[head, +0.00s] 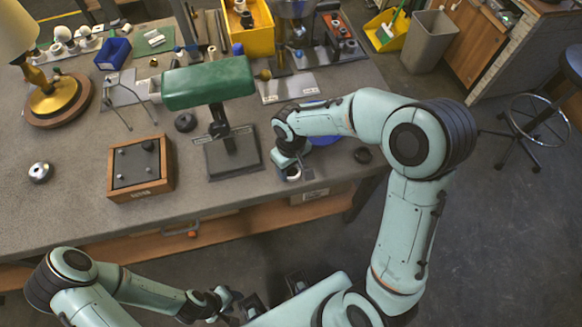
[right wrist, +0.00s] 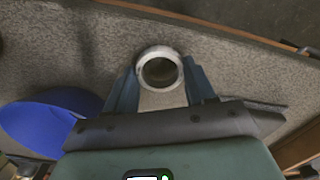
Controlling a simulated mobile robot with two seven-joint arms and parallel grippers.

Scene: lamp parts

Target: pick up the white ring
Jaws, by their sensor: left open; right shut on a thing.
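The white ring (right wrist: 141,72) is a short pale band with a dark round hole. In the right wrist view it sits between the two blue fingers of my right gripper (right wrist: 161,82), which is shut on it. In the head view the ring (head: 293,177) shows just below my right gripper (head: 292,166), near the front edge of the table. Whether the ring touches the tabletop is hard to tell. My left gripper (head: 238,303) is open, low in the head view, in front of the table and away from the ring.
A blue round dish (right wrist: 42,128) lies beside my right gripper, partly covered by my arm in the head view. A green-shaded lamp (head: 208,84) and a wooden box (head: 140,170) stand to the left.

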